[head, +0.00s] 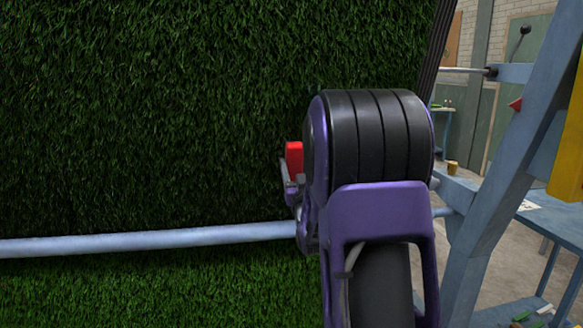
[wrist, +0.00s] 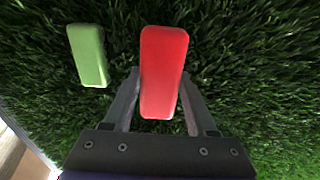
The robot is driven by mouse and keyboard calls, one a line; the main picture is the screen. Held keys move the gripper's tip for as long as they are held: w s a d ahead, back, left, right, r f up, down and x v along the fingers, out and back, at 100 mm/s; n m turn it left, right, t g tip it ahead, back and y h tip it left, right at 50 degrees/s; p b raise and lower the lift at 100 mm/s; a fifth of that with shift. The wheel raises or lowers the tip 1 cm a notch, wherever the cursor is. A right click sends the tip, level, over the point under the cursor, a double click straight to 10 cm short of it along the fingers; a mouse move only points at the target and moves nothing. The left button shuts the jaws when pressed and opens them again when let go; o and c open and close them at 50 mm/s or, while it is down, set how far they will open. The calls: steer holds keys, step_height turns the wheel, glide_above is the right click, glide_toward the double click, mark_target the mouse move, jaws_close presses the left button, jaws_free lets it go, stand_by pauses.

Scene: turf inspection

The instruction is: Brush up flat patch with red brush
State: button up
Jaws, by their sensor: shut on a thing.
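The red brush (wrist: 163,65) shows in the wrist view as a rounded red block between the two fingers of my gripper (wrist: 161,78). My gripper is shut on it. In the head view, a small part of the red brush (head: 294,159) shows beside my purple and black arm, in front of the turf. The turf (head: 150,110) is a tall, dark green panel; in the wrist view the grass lies close behind the brush. The brush's bristles are hidden, so I cannot tell whether they touch the grass. I cannot clearly make out a flat patch.
A light green block (wrist: 88,55) is left of the brush in the wrist view, against the grass. A pale blue bar (head: 150,241) crosses low in front of the turf. A blue frame post (head: 505,165) stands at right, with a blue table (head: 550,222) behind it.

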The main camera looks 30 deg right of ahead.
steer(key=s+d, duration=0.2)
steer(key=d, duration=0.5)
steer(key=shift+s+d, duration=0.2)
steer(key=shift+d, duration=0.15)
stand_by(1.0)
steer(key=shift+d, duration=0.1)
steer(key=d, duration=0.1)
steer(key=s+d, duration=0.1)
steer(key=d, duration=0.1)
steer(key=shift+d, duration=0.3)
stand_by(0.3)
steer(key=v, duration=0.8)
steer(key=shift+r, duration=0.15)
stand_by(0.7)
